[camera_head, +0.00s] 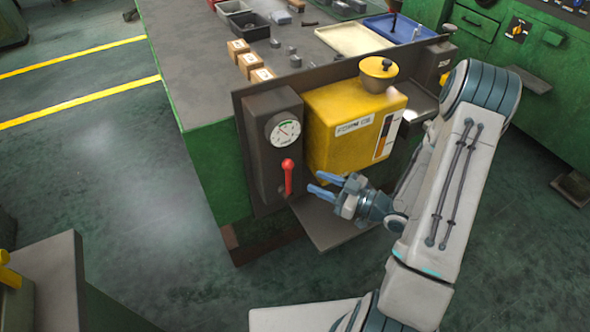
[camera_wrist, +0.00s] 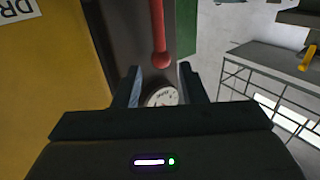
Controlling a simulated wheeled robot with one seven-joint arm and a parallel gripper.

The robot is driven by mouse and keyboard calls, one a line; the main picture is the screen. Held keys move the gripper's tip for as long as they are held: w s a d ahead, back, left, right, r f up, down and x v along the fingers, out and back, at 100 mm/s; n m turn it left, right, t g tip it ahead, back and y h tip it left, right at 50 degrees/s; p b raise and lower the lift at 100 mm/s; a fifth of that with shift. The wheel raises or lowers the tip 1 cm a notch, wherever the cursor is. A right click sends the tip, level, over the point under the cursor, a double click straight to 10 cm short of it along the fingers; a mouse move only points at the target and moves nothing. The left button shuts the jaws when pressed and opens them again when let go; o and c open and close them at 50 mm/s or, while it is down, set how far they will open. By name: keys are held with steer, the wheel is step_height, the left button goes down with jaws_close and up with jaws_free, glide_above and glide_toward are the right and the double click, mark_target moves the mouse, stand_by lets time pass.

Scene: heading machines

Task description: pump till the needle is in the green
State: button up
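A red pump lever (camera_head: 288,177) stands on the front of a dark grey pump box (camera_head: 260,160), its knob at the upper end. A round white gauge (camera_head: 284,131) with a green band sits above it; its needle is too small to read surely. My gripper (camera_head: 316,184) is open and empty, just right of the lever, its fingers pointing at it. In the wrist view the red lever (camera_wrist: 158,35) reaches down, its knob near the gap between my spread fingertips. The gauge (camera_wrist: 161,96) shows partly between the fingers, partly hidden by my gripper.
A yellow oil tank (camera_head: 345,125) with a round cap (camera_head: 378,72) stands right beside the pump box. A grey shelf (camera_head: 325,225) juts out below. The workbench (camera_head: 210,75) behind holds bins and trays. Floor at left (camera_head: 90,190) is clear.

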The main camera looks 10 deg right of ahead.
mark_target(288, 181)
steer(key=x, duration=0.8)
steer(key=shift+p, duration=0.4)
steer(key=shift+d, duration=0.1)
jaws_close()
